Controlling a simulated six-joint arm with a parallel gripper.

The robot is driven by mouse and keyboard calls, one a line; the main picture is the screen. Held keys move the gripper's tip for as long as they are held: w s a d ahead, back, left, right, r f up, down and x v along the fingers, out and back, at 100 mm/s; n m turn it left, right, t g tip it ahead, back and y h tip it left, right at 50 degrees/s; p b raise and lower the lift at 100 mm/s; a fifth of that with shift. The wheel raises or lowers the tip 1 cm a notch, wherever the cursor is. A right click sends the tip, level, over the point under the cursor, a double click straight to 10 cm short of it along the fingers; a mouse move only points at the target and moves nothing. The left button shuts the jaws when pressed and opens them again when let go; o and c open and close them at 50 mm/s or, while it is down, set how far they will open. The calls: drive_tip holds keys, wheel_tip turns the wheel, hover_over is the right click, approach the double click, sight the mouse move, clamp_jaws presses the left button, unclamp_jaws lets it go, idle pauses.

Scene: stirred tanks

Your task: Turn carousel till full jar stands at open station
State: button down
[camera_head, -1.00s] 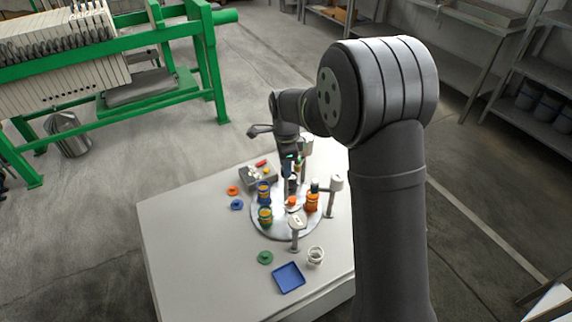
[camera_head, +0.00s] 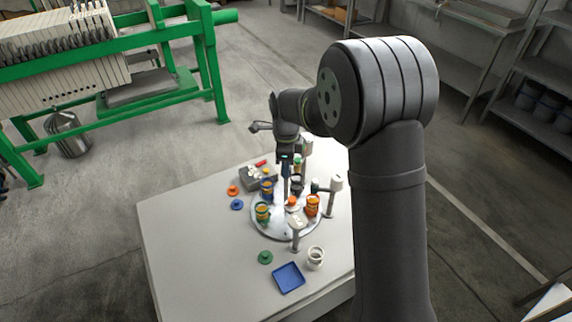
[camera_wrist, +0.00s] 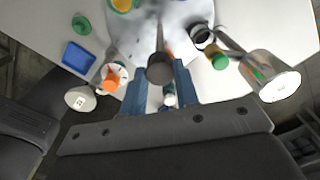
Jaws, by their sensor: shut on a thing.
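The carousel (camera_head: 284,231) is a round grey disc on the pale table. A black jar (camera_wrist: 202,35) shows in the wrist view. I cannot tell for sure which jar is full. White-headed posts stand around the disc, one at the front (camera_head: 297,220) and one at the right (camera_head: 336,182). My gripper (camera_wrist: 160,88) is low over the disc, its blue fingers around a dark round knob (camera_wrist: 160,69).
An orange lid (camera_head: 232,190) and a blue lid (camera_head: 236,205) lie left of the disc, near a grey box (camera_head: 258,177). The table's left front is clear.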

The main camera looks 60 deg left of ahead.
drive_tip(key=c, duration=1.1)
unclamp_jaws()
drive_tip(key=shift+r, duration=0.1)
wheel_tip(320, 180, up, 17)
drive_tip(key=shift+r, duration=0.15)
wheel_tip(320, 180, down, 18)
drive_tip(key=shift+r, duration=0.2)
